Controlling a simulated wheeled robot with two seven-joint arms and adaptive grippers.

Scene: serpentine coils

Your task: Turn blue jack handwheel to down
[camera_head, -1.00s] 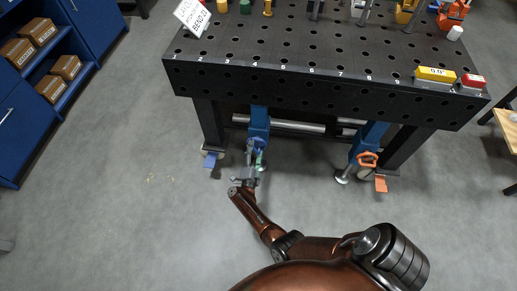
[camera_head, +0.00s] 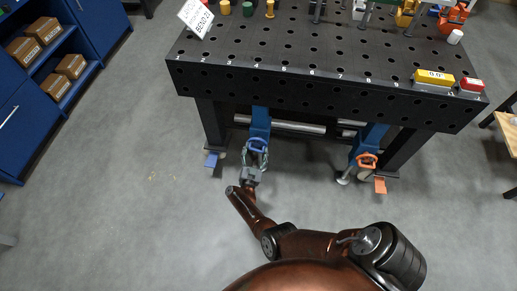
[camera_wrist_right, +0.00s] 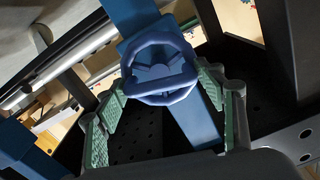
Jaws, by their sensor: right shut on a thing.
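The blue jack handwheel (camera_head: 258,144) is on the blue jack leg under the left part of the black table. In the right wrist view, the blue handwheel (camera_wrist_right: 163,97) sits in the middle as a rounded ring with a hub. My right gripper (camera_head: 256,156) reaches up to it from below. Its green-padded fingers (camera_wrist_right: 164,82) lie on either side of the rim, shut on the handwheel. The contact with the pads is hard to make out. My left gripper is not in view.
An orange handwheel (camera_head: 367,160) is on the right jack leg, with an orange pedal (camera_head: 380,185) beside it. A blue pedal (camera_head: 212,159) is at the left leg. A metal bar (camera_head: 300,128) runs behind the legs. The floor in front is clear.

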